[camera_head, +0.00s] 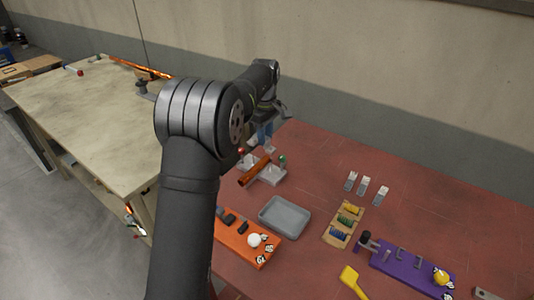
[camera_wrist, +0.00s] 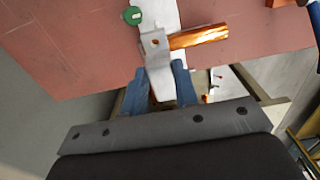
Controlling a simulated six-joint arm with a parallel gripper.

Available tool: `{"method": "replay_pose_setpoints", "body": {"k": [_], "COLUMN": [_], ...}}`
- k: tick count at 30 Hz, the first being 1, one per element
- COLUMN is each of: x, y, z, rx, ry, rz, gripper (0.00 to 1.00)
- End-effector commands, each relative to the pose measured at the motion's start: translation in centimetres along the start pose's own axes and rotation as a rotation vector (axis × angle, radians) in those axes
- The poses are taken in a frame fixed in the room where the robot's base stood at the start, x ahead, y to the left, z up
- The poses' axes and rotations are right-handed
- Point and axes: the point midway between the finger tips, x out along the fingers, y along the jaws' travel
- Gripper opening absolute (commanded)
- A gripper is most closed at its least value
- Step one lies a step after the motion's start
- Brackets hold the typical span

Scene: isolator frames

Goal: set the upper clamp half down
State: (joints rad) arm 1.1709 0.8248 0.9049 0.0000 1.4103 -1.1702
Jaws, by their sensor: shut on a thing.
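My gripper (camera_wrist: 160,74) has blue fingertips and is shut on the upper clamp half (camera_wrist: 156,48), a bent grey metal piece with a hole in its tab. In the wrist view the held piece overlaps the end of a copper pipe (camera_wrist: 203,36); I cannot tell whether they touch. A green knob (camera_wrist: 132,15) lies beside a pale metal plate. In the head view my gripper (camera_head: 264,133) is just behind the pipe (camera_head: 254,172), which rests on grey metal blocks (camera_head: 271,175). The green knob (camera_head: 282,160) and a red one (camera_head: 240,151) show there. My arm partly hides this area.
A grey tray (camera_head: 262,215) stands in front on the red table. An orange board (camera_head: 236,246), a wooden rack (camera_head: 333,240) and a purple board (camera_head: 405,268) lie around it. Several small grey-white pieces (camera_head: 364,184) stand right. Red tabletop behind the tray is fairly clear.

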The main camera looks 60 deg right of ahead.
Motion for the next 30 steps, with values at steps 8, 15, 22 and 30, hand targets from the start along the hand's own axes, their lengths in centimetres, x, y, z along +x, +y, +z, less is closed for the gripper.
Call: {"method": "replay_pose_setpoints", "body": {"k": [8, 15, 22, 30], "x": [-2.1, -2.4, -1.9, -1.1], "y": [-1.4, -6.2, -12.5, -17.3], "z": [6.6, 17.0, 24.7, 28.5], "rx": [0.075, 0.203, 0.316, 0.385], "ry": [0.0, -0.001, -0.001, -0.001], "rz": [0.0, -0.001, 0.0, 0.0], "gripper": [0.0, 0.0, 0.0, 0.0]}}
